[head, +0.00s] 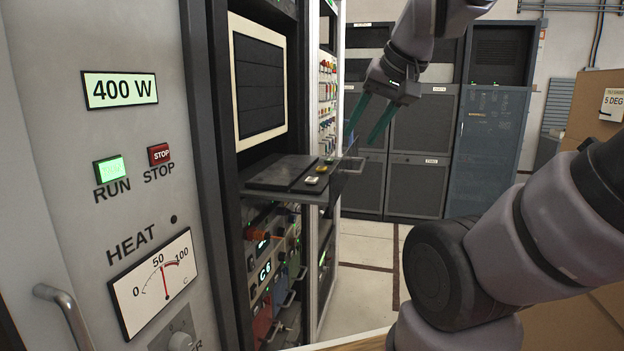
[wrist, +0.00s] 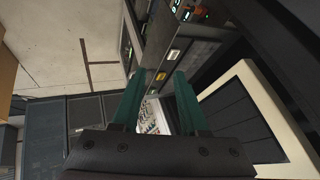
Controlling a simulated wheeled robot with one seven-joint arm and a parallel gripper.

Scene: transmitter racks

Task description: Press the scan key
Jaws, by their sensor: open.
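My gripper (head: 361,136) is open and empty, its two green fingers pointing down in front of the rack, above and to the right of a dark pull-out shelf (head: 283,172). On the shelf's right end are a pale key (head: 312,181) and a yellow key (head: 322,168). The wrist view also shows the pale key (wrist: 173,55) and the yellow key (wrist: 161,76), the yellow one in line with the gap between the fingertips. No lettering on either is readable, so I cannot tell which is the scan key. The fingers appear apart from both.
A cream-framed screen (head: 236,90) stands above the shelf. Left is a grey panel with RUN (head: 110,170) and STOP (head: 159,154) buttons and a handle (head: 68,310). Dark cabinets (head: 420,125) line the back. The floor (head: 365,260) between is clear. A brown box (head: 597,100) is right.

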